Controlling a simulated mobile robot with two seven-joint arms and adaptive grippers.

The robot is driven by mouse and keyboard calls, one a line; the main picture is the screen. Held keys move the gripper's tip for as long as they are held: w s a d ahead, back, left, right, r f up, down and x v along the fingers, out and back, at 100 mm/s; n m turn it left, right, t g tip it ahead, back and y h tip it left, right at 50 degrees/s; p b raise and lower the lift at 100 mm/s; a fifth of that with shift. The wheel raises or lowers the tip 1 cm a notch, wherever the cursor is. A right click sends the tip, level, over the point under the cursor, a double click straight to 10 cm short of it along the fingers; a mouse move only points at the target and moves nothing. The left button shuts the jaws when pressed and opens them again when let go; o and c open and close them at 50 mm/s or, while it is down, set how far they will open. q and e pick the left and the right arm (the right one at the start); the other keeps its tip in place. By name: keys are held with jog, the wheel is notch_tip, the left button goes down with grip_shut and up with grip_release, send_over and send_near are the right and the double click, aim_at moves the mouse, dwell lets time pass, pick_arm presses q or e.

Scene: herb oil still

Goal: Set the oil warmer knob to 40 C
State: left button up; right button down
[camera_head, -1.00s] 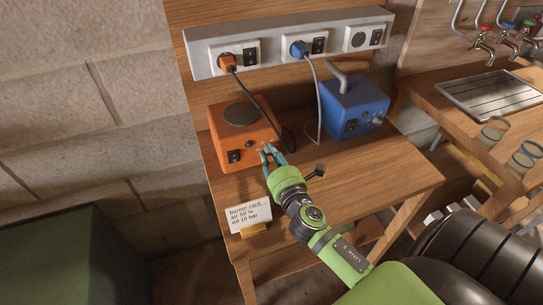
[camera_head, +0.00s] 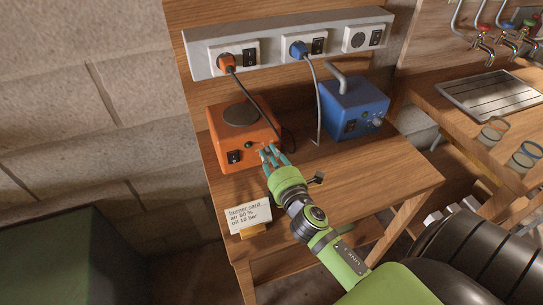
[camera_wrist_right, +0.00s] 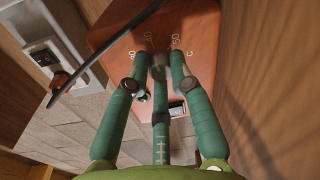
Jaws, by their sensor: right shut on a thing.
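The orange box (camera_head: 228,128), with a round dark plate on top, stands on the wooden table and seems to be the oil warmer. My right gripper (camera_head: 270,153) is at its front face, near the right corner. In the wrist view my right gripper (camera_wrist_right: 160,68) has its fingertips shut around a small grey knob (camera_wrist_right: 159,73) on the orange face. White scale marks show beyond the fingertips, one seemingly 50. The knob's pointer is hidden or too small to read. My left gripper is out of view.
A blue box (camera_head: 352,108) with a bent pipe stands right of the orange box. A power strip (camera_head: 278,40) above holds both plugs. A burner card (camera_head: 250,216) stands at the table's front left. The table's right front (camera_head: 390,185) is clear.

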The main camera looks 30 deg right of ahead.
jog(key=shift+a+f, duration=0.1)
jog(key=c, duration=1.1)
grip_release()
jog(key=v, duration=1.2)
